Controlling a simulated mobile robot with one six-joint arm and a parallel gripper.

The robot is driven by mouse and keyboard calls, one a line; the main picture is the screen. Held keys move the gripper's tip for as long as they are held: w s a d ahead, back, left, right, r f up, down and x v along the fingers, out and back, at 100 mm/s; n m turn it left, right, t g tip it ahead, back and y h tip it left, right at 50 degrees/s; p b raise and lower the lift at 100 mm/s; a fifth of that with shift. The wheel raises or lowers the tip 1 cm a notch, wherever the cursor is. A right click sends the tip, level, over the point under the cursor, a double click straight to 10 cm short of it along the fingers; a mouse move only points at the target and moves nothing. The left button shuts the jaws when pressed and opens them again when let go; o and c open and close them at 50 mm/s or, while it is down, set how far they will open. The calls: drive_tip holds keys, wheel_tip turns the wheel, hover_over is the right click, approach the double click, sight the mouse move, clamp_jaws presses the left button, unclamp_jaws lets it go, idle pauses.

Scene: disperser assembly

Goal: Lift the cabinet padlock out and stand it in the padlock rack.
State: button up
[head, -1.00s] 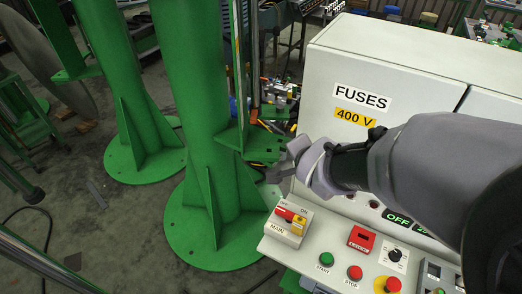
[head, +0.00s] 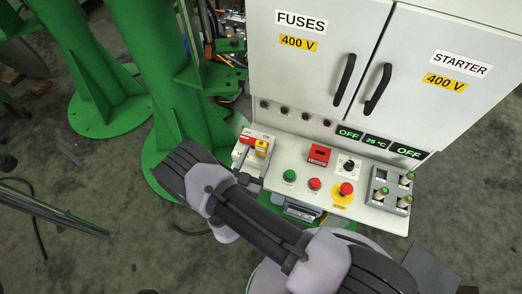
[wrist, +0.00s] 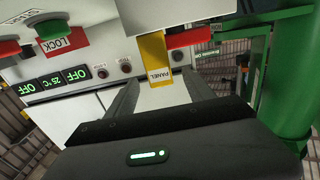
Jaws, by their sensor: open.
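The yellow padlock (head: 261,148) sits at the red-handled switch on the white MAIN box (head: 247,160) at the console's left end. In the wrist view the yellow padlock (wrist: 157,62) carries a PANEL label beside the red handle (wrist: 190,37). My gripper (wrist: 160,82) is open, with the padlock's labelled end showing between its fingertips and a gap on each side. In the head view my gripper (head: 243,168) is at the MAIN box. A red block with a dark slot (head: 318,154), labelled LOCK in the wrist view, stands mid-console; it may be the padlock rack.
Green (head: 289,175) and red (head: 314,184) buttons, a black knob and an emergency stop (head: 346,189) share the console. A grey holder with several green-topped pieces (head: 381,174) is at its right. The cabinet (head: 330,90) rises behind; a green column (head: 150,80) stands at left.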

sight(264, 143)
drive_tip(key=shift+x, duration=1.1)
drive_tip(key=w, duration=0.1)
drive_tip(key=w+d+b, duration=0.1)
drive_tip(key=w+f+b, duration=0.1)
drive_tip(key=w, duration=0.1)
drive_tip(key=shift+d+f, duration=0.1)
drive_tip(key=shift+d, duration=0.25)
drive_tip(key=shift+w+d, duration=0.1)
drive_tip(key=shift+w, duration=0.35)
clamp_jaws()
